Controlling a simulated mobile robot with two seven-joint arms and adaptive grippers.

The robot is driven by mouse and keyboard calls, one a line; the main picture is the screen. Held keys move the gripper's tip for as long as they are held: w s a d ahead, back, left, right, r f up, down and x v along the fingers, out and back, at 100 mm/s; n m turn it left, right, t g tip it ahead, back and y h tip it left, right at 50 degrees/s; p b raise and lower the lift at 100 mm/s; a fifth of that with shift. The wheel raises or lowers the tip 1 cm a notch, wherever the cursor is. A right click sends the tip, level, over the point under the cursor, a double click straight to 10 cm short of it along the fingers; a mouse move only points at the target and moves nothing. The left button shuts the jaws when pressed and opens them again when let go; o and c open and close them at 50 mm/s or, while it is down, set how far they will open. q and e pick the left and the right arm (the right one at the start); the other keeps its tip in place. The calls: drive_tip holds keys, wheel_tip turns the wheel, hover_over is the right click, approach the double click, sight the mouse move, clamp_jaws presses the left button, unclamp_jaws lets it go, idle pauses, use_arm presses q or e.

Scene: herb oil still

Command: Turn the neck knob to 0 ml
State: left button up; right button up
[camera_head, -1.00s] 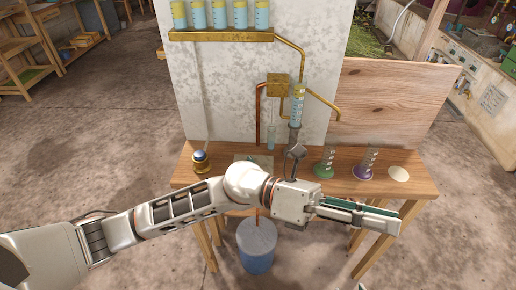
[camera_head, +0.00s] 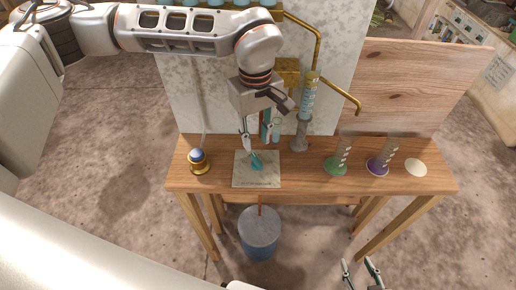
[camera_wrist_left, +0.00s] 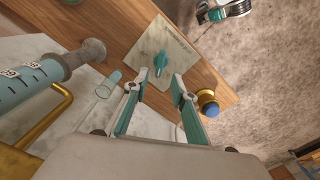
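A teal knob (camera_head: 257,162) stands on a pale square plate (camera_head: 243,180) on the wooden table. In the left wrist view the knob (camera_wrist_left: 160,63) has a pointed end, and the plate (camera_wrist_left: 143,38) carries small lettering, too small to read. My left gripper (camera_head: 257,145) points down over the plate, and its fingers partly cover the knob. In the left wrist view its fingers (camera_wrist_left: 155,82) are apart and empty, with the knob just beyond the tips, between them. My right gripper (camera_head: 359,266) is at the bottom edge, fingers apart and empty, far from the plate.
A blue-topped brass piece (camera_head: 198,160) stands left of the plate. A tall graduated tube (camera_head: 309,100) stands close on the right. Green-based (camera_head: 337,165) and purple-based (camera_head: 378,165) cylinders are farther right. A blue barrel (camera_head: 258,245) is below the table.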

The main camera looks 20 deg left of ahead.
sight(256, 158)
use_arm(q)
drive_tip(key=shift+f, duration=3.85)
clamp_jaws()
